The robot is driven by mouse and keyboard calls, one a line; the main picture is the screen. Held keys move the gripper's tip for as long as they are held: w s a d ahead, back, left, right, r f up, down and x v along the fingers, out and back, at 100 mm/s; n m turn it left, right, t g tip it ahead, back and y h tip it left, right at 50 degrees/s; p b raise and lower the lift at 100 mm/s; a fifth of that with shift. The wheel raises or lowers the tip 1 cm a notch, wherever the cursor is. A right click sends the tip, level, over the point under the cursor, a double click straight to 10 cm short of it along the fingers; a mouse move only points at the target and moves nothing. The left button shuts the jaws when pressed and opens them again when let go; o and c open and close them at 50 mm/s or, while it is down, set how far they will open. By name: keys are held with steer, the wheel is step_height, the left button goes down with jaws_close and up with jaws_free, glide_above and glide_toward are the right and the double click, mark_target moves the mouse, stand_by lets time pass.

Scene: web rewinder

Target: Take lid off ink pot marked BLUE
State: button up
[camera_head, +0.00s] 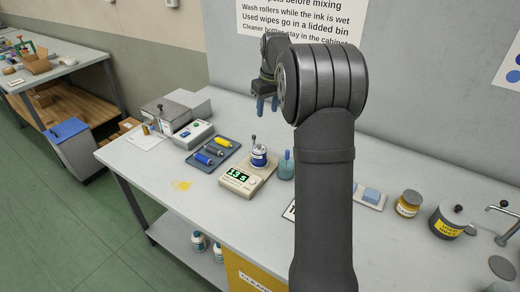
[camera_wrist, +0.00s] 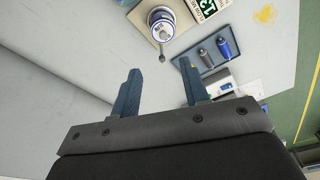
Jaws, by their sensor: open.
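A small white pot with blue bands (camera_head: 259,161) stands upright on a cream scale (camera_head: 236,181). A lid with a dark knob (camera_head: 254,138) appears to be on it. No word on the pot can be read. In the wrist view the pot (camera_wrist: 161,26) is at the top, beyond my fingertips, with its knob (camera_wrist: 162,57) pointing toward the gap between them. My gripper (camera_head: 267,106) is open and empty, with blue fingers pointing down, above and behind the pot in the head view. It also shows in the wrist view (camera_wrist: 159,67). It touches nothing.
A blue tray (camera_head: 226,162) with several rollers lies left of the scale. A teal cup (camera_head: 287,171) stands close right of the pot. A grey box device (camera_head: 193,135) is farther left. An orange-labelled jar (camera_head: 409,205) and a lidded wipes bin (camera_head: 450,222) stand at right.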

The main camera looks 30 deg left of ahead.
glide_above(259, 145)
steer(key=s+d, duration=0.1)
step_height(259, 145, down, 12)
steer(key=shift+d, duration=0.1)
steer(key=shift+w+a+f, duration=0.15)
steer(key=shift+w+f, duration=0.05)
steer(key=shift+f, duration=0.65)
steer(key=shift+w+a+f, duration=0.15)
steer(key=shift+a+f, duration=0.05)
steer(key=shift+f, duration=0.65)
steer(key=shift+w+a+f, duration=0.15)
steer(key=shift+w+f, duration=0.05)
steer(key=shift+f, duration=0.65)
jaws_close()
